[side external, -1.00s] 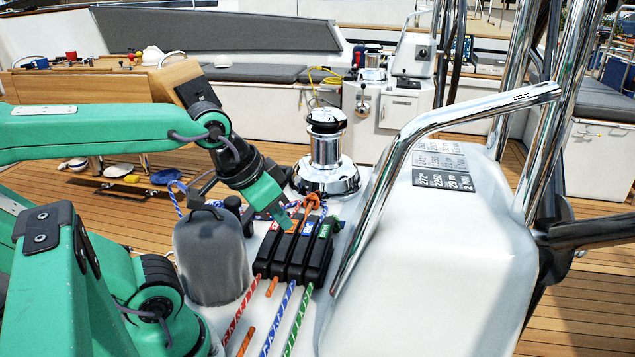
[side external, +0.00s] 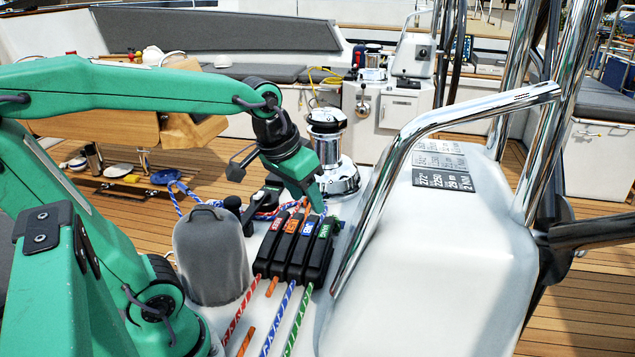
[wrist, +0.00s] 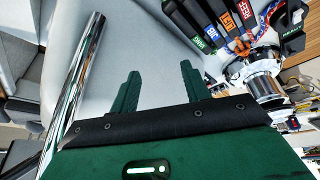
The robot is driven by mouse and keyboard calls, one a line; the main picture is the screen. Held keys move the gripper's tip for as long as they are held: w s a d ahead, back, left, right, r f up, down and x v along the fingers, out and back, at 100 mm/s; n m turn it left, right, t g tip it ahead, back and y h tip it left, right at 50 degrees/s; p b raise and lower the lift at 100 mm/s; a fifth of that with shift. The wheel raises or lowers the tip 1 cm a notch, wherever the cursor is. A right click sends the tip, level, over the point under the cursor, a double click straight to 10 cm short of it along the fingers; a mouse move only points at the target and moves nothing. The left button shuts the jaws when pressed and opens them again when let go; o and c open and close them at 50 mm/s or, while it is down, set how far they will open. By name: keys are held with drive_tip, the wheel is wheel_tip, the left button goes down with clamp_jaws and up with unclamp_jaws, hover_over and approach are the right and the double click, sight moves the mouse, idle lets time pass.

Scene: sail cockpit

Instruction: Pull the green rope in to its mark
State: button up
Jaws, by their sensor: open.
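The green rope (side external: 298,322) is green and white and runs up from the lower edge of the side view into the green-labelled clutch (side external: 321,245), the rightmost of the black clutch bank. In the wrist view this clutch (wrist: 187,24) is at the top. My gripper (side external: 320,208) is just behind the clutch bank's far right end, in front of the chrome winch (side external: 328,155). In the wrist view my gripper (wrist: 160,70) is open, with nothing between its fingers. Its fingers partly hide the ropes behind the bank. I cannot make out a mark on the green rope.
Red (side external: 240,312), orange (side external: 247,342) and blue (side external: 279,318) ropes run beside it. A chrome rail (side external: 385,170) rises close on the right, over the white cockpit moulding (side external: 440,260). A grey rounded cover (side external: 212,262) stands left of the clutches.

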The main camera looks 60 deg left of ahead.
drive_tip(key=w+a+f+n+g, duration=0.25)
drive_tip(key=w+a+f, duration=0.25)
drive_tip(key=w+a, duration=0.45)
drive_tip(key=w+a+f+n, duration=0.1)
drive_tip(key=w+a+f, duration=0.1)
drive_tip(key=f, duration=0.1)
drive_tip(key=w+a+f+n+g, duration=0.1)
drive_tip(key=w+a+f+n, duration=0.1)
drive_tip(key=w+a+f, duration=0.1)
drive_tip(key=w+a+f+n+g, duration=0.1)
drive_tip(key=w+a+f, duration=0.2)
drive_tip(key=f, duration=0.2)
drive_tip(key=shift+w, duration=0.2)
drive_tip(key=shift+w+a+f+n, duration=0.1)
drive_tip(key=shift+a+f+n, duration=0.15)
drive_tip(key=shift+f, duration=0.15)
drive_tip(key=shift+f, duration=0.15)
drive_tip(key=shift+f, duration=3.8)
clamp_jaws()
